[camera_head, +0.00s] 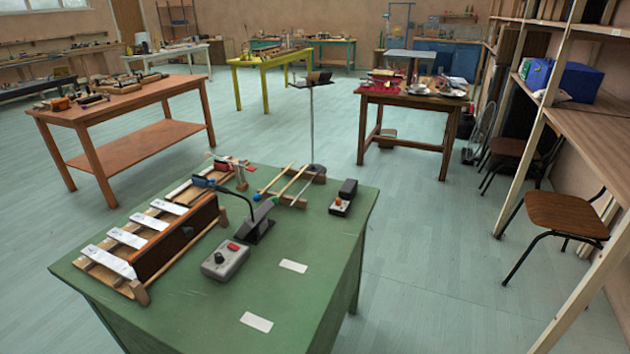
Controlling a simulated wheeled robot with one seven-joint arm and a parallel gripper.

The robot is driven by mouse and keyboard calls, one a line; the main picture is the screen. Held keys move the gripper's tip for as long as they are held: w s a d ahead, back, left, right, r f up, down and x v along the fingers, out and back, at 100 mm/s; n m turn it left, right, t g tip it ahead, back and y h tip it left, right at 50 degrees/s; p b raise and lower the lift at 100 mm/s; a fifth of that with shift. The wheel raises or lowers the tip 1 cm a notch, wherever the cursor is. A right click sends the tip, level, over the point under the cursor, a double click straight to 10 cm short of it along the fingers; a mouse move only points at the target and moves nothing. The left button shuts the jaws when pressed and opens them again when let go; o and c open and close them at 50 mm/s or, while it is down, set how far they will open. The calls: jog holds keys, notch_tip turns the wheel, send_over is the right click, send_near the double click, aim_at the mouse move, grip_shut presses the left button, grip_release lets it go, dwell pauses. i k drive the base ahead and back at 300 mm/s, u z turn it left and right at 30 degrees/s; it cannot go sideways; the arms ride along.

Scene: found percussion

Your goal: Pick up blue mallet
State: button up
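The blue mallet shows as a small blue ball head (257,197) on a thin pale stick.
On the green table (330,255), a bar instrument (125,237) stands left, a gooseneck device (254,231) and grey box (225,261) sit just before the mallets, and a small black box (343,197) lies right. The front right tabletop is mostly clear. A thin stand (312,130) rises behind.

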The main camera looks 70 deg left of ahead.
aim_at(257, 198)
jog(key=u, duration=0.05)
jog(key=i, duration=2.35)
jog(key=u, duration=3.95)
jog(key=i, duration=1.05)
